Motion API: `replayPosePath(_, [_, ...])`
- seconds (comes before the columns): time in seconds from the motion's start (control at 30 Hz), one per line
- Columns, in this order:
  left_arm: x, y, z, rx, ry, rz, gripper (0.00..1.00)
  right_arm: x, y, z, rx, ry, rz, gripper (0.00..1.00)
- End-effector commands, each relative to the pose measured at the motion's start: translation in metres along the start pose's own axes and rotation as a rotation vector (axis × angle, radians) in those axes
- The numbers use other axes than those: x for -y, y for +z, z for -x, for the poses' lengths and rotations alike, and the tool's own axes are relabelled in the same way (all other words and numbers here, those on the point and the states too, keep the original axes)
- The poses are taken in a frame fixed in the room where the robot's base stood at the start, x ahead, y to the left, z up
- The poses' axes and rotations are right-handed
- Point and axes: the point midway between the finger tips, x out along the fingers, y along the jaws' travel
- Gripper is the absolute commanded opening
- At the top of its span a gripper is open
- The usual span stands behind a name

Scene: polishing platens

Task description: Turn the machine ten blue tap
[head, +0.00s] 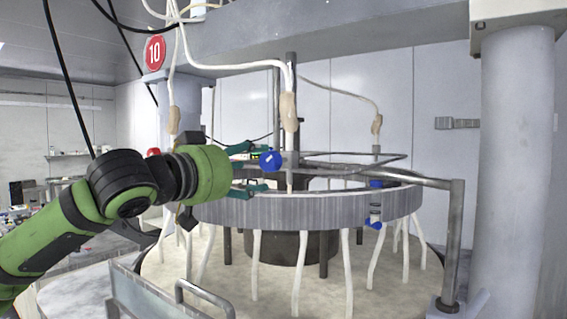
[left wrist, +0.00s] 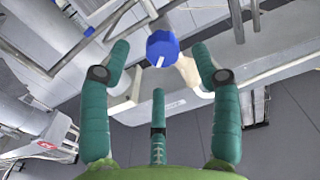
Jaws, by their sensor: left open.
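The blue tap (head: 270,160) sits on the metal pipe of the machine marked with a red 10 sign (head: 154,53). It is a round blue knob with a white mark on its face. My left gripper (head: 246,171) reaches in from the left and is open, its fingers just left of the knob in the head view. In the left wrist view the blue tap (left wrist: 162,48) lies ahead of the fingertips, roughly between the spread teal fingers (left wrist: 157,50). I cannot tell any contact. My right gripper is not in view.
A ribbed grey ring (head: 320,211) with white hoses hangs over the round platen (head: 330,292). A second blue valve (head: 375,224) is on the ring's right side. A metal pipe (head: 420,180) runs to a post at the right. A handled panel (head: 150,295) stands in front.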

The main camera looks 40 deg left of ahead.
Motion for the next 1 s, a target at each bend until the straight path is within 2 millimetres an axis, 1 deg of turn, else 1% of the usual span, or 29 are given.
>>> replayPosePath(0.03, [0.0, -0.003, -0.006, 0.004, 0.002, 0.002, 0.63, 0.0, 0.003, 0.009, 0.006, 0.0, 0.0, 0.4])
replayPosePath(0.23, [0.0, -0.005, -0.037, 0.005, 0.004, 0.004, 0.63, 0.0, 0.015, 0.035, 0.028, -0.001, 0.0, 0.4])
replayPosePath(0.4, [0.0, -0.004, -0.056, 0.004, 0.003, 0.004, 0.63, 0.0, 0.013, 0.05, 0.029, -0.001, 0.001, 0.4])
replayPosePath(0.5, [0.0, -0.002, -0.063, 0.002, 0.002, 0.003, 0.63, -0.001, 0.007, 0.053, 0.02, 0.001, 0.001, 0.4])
replayPosePath(0.63, [0.0, 0.0, -0.066, 0.002, 0.001, 0.001, 0.63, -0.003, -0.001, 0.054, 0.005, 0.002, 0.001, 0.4])
replayPosePath(0.83, [0.0, 0.001, -0.066, 0.002, 0.0, 0.001, 0.63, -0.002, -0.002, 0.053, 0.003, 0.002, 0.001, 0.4])
replayPosePath(0.87, [0.0, 0.001, -0.066, 0.002, 0.0, 0.0, 0.51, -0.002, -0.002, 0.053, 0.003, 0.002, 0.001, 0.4])
replayPosePath(0.9, [0.0, 0.001, -0.066, 0.002, 0.0, 0.0, 0.35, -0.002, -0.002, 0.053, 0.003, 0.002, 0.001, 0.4])
replayPosePath(0.97, [0.0, 0.001, -0.066, 0.002, 0.0, 0.001, 0.11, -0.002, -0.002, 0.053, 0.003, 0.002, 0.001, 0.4])
replayPosePath(1.0, [0.0, 0.001, -0.066, 0.003, 0.0, 0.001, 0.08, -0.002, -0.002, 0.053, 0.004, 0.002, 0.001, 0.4])
